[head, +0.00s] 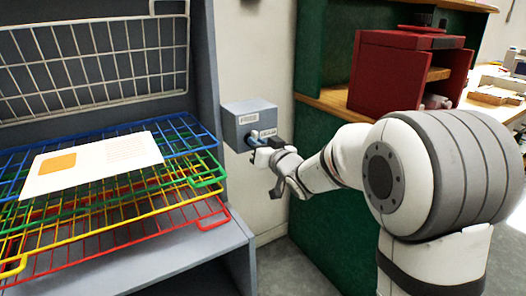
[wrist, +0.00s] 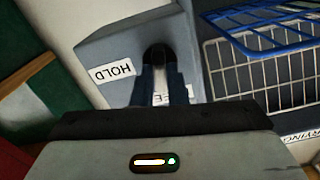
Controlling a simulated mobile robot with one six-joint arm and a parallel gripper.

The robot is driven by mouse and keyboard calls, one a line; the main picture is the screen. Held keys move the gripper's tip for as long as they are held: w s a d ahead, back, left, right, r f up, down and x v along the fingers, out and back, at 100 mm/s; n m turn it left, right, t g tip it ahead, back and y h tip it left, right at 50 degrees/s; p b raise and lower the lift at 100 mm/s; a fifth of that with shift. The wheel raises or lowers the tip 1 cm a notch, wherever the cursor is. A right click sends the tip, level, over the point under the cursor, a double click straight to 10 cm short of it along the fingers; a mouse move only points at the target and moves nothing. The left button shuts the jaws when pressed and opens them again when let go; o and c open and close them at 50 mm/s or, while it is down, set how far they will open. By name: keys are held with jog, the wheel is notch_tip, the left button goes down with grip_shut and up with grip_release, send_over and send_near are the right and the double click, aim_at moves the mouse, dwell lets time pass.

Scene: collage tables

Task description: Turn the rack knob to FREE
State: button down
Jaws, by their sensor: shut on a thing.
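The rack knob (wrist: 156,53) is dark and sits on the front of a grey-blue box (head: 240,109) on the wall beside the rack. My gripper (head: 254,142) is shut on the knob, one finger on each side. In the wrist view, the HOLD label (wrist: 113,72) shows upside down to the left of the knob. The FREE label (wrist: 180,94) is partly hidden by the fingers. In the head view, FREE (head: 248,118) is above the knob and the other label (head: 268,132) is to its right. Which label the knob points to cannot be told.
At left is a drying rack with blue (head: 190,126), green, yellow and red wire shelves. A white sheet (head: 95,165) with an orange square lies on the blue one. A red cabinet (head: 385,72) stands on the wooden counter at right. Grey floor shows below the box.

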jog(key=shift+f+n+b, duration=0.55)
jog(key=shift+n+b, duration=0.2)
jog(key=shift+n, duration=0.35)
jog(key=c, duration=1.7)
grip_release()
jog(key=shift+w+a, duration=0.1)
jog(key=shift+o, duration=1.3)
jog(key=shift+r, duration=0.2)
jog(key=shift+r, duration=0.1)
jog(key=p+v, duration=0.1)
jog(key=v, duration=0.7)
